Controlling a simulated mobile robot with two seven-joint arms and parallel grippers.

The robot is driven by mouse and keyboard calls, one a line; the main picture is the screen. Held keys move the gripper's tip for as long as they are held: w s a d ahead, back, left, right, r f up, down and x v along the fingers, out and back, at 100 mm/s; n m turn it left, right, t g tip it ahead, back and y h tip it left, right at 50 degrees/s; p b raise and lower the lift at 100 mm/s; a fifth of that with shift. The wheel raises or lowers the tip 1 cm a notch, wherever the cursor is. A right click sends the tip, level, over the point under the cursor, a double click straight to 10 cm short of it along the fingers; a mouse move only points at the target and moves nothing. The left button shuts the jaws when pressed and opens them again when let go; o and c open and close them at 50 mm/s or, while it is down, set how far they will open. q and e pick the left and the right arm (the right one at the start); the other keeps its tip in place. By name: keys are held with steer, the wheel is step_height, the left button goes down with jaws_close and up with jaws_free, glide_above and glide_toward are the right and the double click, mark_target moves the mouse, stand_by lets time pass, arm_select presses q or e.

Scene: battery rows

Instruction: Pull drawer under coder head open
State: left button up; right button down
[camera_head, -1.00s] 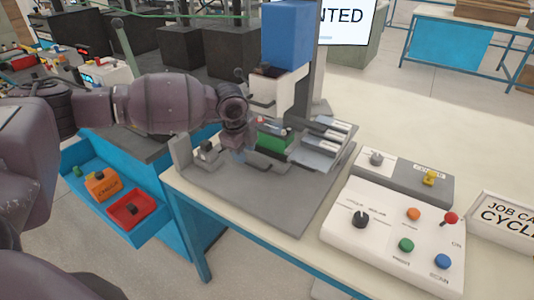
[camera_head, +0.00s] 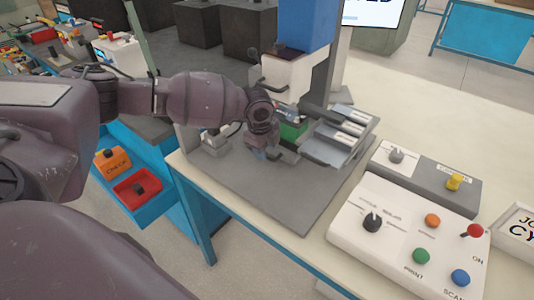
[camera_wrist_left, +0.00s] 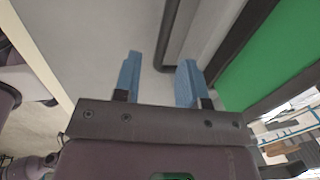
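The coder head is a white block (camera_head: 286,75) below a blue housing (camera_head: 307,22). Under it, a green piece (camera_head: 293,131) sits in a grey fixture, partly hidden by my left wrist. My left gripper (camera_head: 262,152) points down at the front left of this fixture. In the left wrist view, its two blue fingers (camera_wrist_left: 160,72) are apart with nothing between them. A grey rounded bar (camera_wrist_left: 178,38) lies just beyond the fingers, with a green surface (camera_wrist_left: 270,55) to the right. I cannot tell whether a finger touches the bar. My right gripper is out of view.
The grey base plate (camera_head: 290,205) is clear in front. A white control box (camera_head: 395,228) and a grey switch box (camera_head: 428,180) stand to the right. A grey stepped rack (camera_head: 340,140) is right of the fixture. A blue tray (camera_head: 157,208) with bins sits lower left.

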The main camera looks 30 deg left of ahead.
arm_select(q)
steer(key=shift+w+f, duration=0.25)
steer(key=shift+f, duration=0.75)
steer(key=shift+c, duration=0.5)
jaws_close()
